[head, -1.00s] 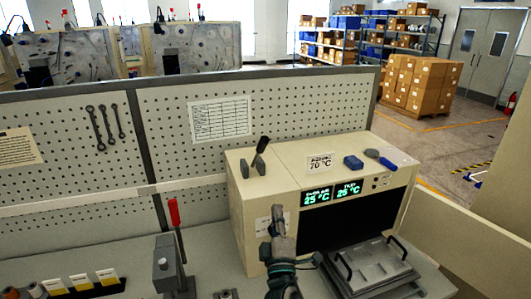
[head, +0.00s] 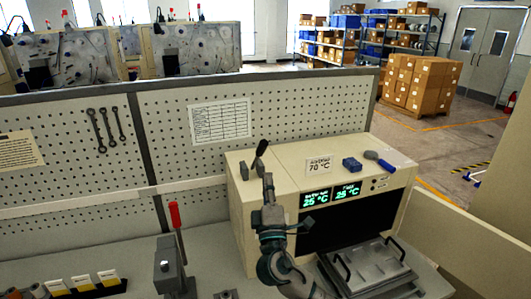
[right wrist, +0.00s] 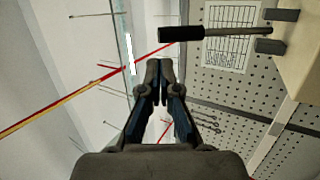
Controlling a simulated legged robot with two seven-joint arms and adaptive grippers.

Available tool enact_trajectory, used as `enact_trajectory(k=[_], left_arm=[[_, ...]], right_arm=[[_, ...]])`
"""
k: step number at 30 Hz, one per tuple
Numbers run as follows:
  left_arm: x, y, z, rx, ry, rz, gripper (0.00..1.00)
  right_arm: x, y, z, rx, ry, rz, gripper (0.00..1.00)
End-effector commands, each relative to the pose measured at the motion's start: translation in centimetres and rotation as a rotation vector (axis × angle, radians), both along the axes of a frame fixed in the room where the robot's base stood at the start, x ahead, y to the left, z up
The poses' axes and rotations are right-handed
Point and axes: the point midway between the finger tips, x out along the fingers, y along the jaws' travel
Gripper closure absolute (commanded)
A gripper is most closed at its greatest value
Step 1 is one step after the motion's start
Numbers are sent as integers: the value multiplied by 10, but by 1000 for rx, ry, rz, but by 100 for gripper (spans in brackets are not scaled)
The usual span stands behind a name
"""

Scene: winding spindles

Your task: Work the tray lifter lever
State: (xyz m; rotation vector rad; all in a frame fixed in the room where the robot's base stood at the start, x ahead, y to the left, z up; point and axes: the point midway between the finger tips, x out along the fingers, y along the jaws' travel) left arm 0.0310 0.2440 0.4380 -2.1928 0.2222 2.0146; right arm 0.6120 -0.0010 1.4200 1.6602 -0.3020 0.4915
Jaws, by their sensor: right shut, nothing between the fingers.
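A lever with a black handle (head: 262,149) stands on the top left of the cream oven-like machine (head: 240,215), between small grey posts. It leans slightly right. In the right wrist view, the black handle (right wrist: 182,33) and its metal rod lie across the top, beyond and right of my fingertips. My right gripper (head: 267,183) is shut and empty, fingers pointing up, in front of the machine's upper edge and below the handle in the picture. In its wrist view the fingertips (right wrist: 153,68) are together, with a visible gap to the handle. My left gripper is not in view.
A lidded metal tray (head: 370,268) with black handles sits before the machine's dark opening. A red-handled lever device (head: 170,265) stands left on the bench. A pegboard (head: 270,110) rises behind.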

Motion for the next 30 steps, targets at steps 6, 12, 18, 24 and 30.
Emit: enact_trajectory(k=[6,12,18,24,30], left_arm=[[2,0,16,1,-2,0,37],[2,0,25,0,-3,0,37],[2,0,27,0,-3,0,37],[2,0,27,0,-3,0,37],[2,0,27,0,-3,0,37]], right_arm=[[40,4,26,-1,0,-2,100],[62,6,37,0,-1,-1,100],[70,6,39,1,0,0,100],[70,6,39,1,0,0,100],[71,4,40,1,0,0,100]])
